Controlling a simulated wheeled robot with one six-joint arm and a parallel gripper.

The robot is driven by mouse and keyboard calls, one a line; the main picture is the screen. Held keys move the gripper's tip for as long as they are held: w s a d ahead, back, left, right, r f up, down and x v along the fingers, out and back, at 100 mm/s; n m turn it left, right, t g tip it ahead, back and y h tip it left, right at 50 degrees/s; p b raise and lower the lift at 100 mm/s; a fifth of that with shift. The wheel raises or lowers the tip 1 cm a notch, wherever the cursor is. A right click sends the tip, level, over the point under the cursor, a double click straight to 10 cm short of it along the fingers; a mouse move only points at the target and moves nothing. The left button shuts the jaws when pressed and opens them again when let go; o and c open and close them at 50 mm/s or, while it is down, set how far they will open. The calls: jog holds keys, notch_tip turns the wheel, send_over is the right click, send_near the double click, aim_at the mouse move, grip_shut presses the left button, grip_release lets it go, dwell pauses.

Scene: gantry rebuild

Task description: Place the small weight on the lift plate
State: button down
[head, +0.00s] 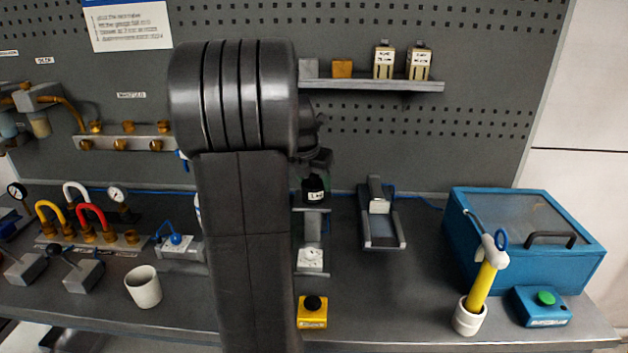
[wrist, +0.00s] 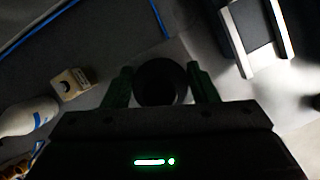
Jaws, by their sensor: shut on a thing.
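My gripper (head: 316,165) is shut on a small dark weight (head: 314,190) with a pale label. It holds the weight upright above a narrow stand behind my arm. In the wrist view the weight shows as a dark round top (wrist: 161,82) between the two fingers. The stand's flat grey top, which looks like the lift plate (head: 325,210), is just below the weight in the head view. In the wrist view a grey surface (wrist: 188,58) lies under and beside the weight. I cannot tell whether the weight touches the plate.
A railed fixture (head: 382,215) stands right of the stand; its rails show in the wrist view (wrist: 237,42). A yellow button box (head: 312,318) is in front. A cream block (wrist: 72,83) lies left in the wrist view. A shelf (head: 375,85) overhangs behind. A blue case (head: 470,235) is right.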

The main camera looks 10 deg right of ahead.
dwell(0.3)
jog(key=c, duration=0.6)
grip_release()
jog(key=shift+f, duration=0.1)
jog(key=shift+o, duration=0.2)
jog(key=v, duration=1.2)
jog(key=shift+s, duration=0.1)
